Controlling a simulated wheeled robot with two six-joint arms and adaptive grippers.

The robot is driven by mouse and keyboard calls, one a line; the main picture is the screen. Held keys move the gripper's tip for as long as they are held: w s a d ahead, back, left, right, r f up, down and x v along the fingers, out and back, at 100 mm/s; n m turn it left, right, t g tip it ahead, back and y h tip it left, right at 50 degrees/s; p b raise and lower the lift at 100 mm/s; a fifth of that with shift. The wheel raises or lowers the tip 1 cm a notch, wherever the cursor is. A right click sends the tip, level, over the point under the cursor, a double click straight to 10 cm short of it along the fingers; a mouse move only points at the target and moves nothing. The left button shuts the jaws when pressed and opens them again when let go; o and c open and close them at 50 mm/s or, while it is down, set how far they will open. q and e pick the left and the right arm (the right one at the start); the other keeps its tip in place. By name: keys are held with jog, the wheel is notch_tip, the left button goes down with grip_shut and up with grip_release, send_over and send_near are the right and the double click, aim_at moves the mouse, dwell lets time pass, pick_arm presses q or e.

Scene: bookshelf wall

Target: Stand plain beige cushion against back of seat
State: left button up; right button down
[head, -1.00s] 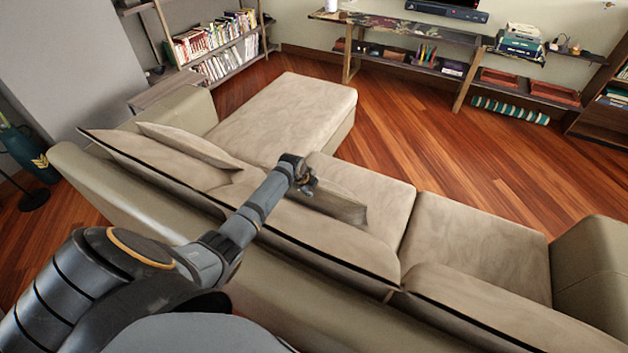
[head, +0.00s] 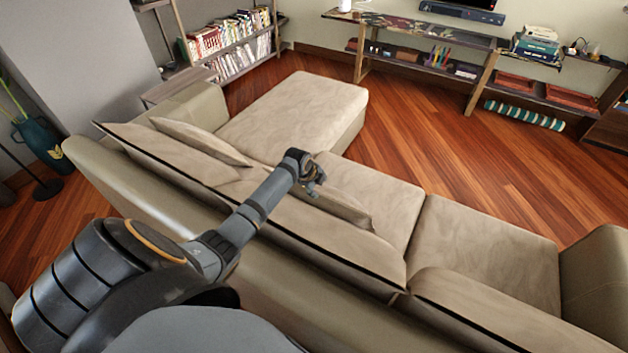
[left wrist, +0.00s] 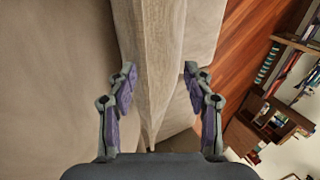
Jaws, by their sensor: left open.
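A plain beige cushion (head: 347,208) stands on the sofa seat (head: 375,185), close to the sofa back (head: 330,238); I cannot tell whether it touches it. My left gripper (head: 316,186) is above the cushion, at its left end. In the left wrist view the two fingers (left wrist: 160,85) are open, one on each side of the cushion (left wrist: 155,55), with a gap visible at least on the right. The arm hides the cushion's left end in the head view. My right gripper is not in view.
A second beige cushion (head: 200,140) leans on the sofa back further left. The chaise part (head: 295,112) is clear. Bookshelves (head: 230,45) and a low media shelf (head: 420,30) stand along the walls, with open wood floor (head: 450,140) in front.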

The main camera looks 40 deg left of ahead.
pick_arm(q)
jog(key=v, duration=0.9)
jog(key=shift+r, duration=0.2)
dwell(0.6)
